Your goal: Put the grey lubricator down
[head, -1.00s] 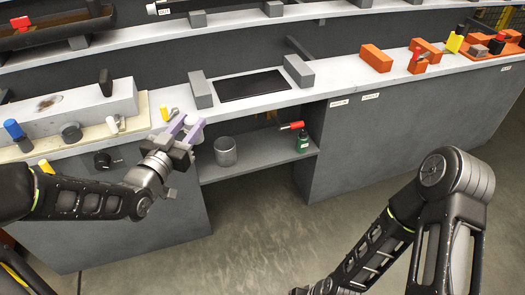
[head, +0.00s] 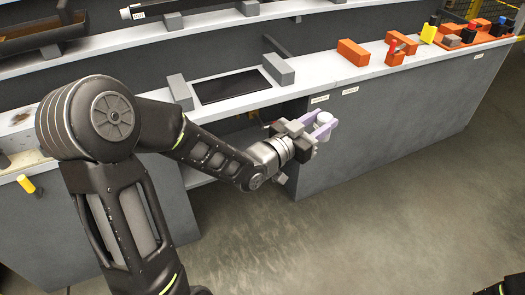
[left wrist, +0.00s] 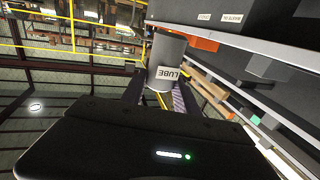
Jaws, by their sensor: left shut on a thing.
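The grey lubricator is a cylinder with a white LUBE label in the left wrist view (left wrist: 168,50), between my fingers. Its pale top (head: 323,117) also shows in the head view. My left gripper (head: 316,128) has lilac fingers and is shut on it. It holds the lubricator in the air in front of the steel counter (head: 400,105), below the level of its top surface in the picture. My right gripper is out of view.
A black mat (head: 232,86) lies on the counter between two grey blocks (head: 181,92) (head: 278,69). An orange block (head: 352,52) and other orange fixtures (head: 401,44) stand to the right. The floor in front is clear.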

